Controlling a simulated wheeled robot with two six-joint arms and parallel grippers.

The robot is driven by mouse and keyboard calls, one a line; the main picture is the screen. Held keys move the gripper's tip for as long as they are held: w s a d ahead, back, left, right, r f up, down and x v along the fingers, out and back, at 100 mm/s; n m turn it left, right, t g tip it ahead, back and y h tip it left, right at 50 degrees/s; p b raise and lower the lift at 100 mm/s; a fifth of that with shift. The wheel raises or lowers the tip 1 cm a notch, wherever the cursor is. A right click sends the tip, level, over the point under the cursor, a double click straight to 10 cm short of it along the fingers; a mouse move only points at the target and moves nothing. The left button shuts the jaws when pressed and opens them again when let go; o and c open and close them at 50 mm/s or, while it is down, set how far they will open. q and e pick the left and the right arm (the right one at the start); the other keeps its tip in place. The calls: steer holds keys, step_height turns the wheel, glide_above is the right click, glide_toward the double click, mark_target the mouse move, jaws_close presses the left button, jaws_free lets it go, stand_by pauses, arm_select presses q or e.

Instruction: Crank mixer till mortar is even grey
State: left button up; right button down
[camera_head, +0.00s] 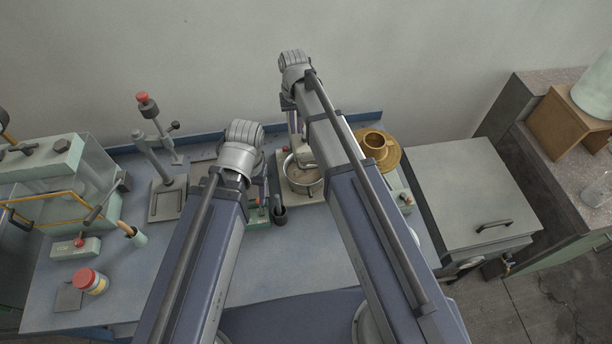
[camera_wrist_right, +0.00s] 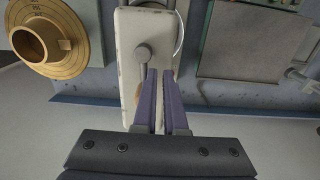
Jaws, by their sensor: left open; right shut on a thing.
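The mixer (camera_head: 284,160) stands on the bench with a metal bowl (camera_head: 316,187) in front. Grey-brown mortar (camera_head: 300,176) shows in the bowl; whether its colour is even is too small to tell. In the right wrist view the mixer's pale body (camera_wrist_right: 128,35) carries a round metal crank hub (camera_wrist_right: 143,53). My right gripper (camera_wrist_right: 160,74) is shut beside this hub, on the crank handle (camera_wrist_right: 138,92), which is mostly hidden by the fingers. My left gripper (camera_head: 262,186) is open and empty, left of the bowl and partly hidden by its own arm.
A brass flanged cup (camera_head: 376,142) stands right of the mixer. A dark cup (camera_head: 280,215) is close to my left gripper. A press stand (camera_head: 165,195) and a red-lidded jar (camera_head: 91,281) are on the left. A grey lidded box (camera_head: 470,195) is at right.

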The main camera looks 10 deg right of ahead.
steer(key=d, duration=0.1)
steer(key=w+d, duration=0.1)
steer(key=d, duration=0.1)
steer(key=shift+w+d+r, duration=0.15)
steer(key=shift+w+d, duration=0.1)
steer(key=shift+d, duration=0.05)
arm_select(q)
steer(key=shift+w+a, duration=0.1)
steer(key=shift+a, duration=0.05)
arm_select(e)
steer(key=s+d, duration=0.2)
steer(key=shift+s+d, duration=0.3)
steer(key=shift+f, duration=0.2)
